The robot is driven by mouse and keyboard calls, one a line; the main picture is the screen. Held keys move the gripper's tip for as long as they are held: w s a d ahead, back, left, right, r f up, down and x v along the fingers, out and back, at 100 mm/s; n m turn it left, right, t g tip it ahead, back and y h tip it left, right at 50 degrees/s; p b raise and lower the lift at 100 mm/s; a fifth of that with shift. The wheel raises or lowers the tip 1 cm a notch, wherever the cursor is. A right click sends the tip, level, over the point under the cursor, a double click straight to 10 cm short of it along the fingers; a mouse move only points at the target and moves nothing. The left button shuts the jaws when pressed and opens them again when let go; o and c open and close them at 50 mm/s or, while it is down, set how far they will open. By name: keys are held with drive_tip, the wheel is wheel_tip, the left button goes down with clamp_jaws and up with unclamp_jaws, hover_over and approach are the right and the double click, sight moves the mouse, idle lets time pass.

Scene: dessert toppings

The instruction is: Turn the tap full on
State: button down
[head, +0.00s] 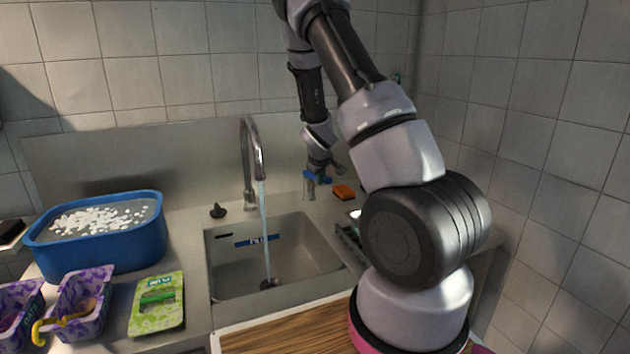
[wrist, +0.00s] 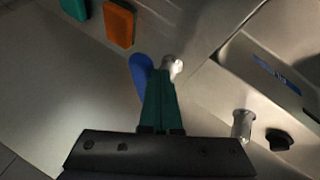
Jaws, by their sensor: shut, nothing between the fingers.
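The tap (head: 247,160) is a curved metal spout at the back of the sink. A stream of water (head: 265,225) runs from it into the basin (head: 320,255). A black knob (head: 218,211) stands left of the tap's foot; it also shows in the wrist view (wrist: 279,140). Right of the tap, a short metal post (head: 308,190) has a blue lever-like part (head: 317,177). My gripper (wrist: 160,80) is shut and empty, its green fingers close beside the blue part (wrist: 141,75) and the metal post (wrist: 173,66). Contact cannot be told.
An orange sponge (head: 344,192) lies right of the post, with a green block (wrist: 75,8) near it in the wrist view. A blue tub (head: 100,255) of white pieces, purple containers (head: 85,295) and a green packet (head: 157,303) stand left. A wooden board (head: 285,327) is in front.

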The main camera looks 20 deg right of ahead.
sight(331, 178)
drive_tip(key=d+n, duration=0.1)
drive_tip(key=d+n+y, duration=0.1)
drive_tip(key=shift+w+d+n+t+y, duration=0.15)
drive_tip(key=shift+d+n+t+y, duration=0.15)
drive_tip(key=shift+d+n, duration=0.1)
drive_tip(key=shift+w+d+n+y, duration=0.2)
drive_tip(key=shift+d+n+y, duration=0.15)
drive_tip(key=shift+d+n, duration=0.15)
drive_tip(key=shift+w+d+n+y, duration=0.15)
drive_tip(key=shift+d+n+y, duration=0.25)
drive_tip(key=shift+n, duration=0.1)
drive_tip(key=shift+w+d, duration=0.7)
drive_tip(key=shift+d, duration=0.35)
drive_tip(key=shift+r, duration=0.1)
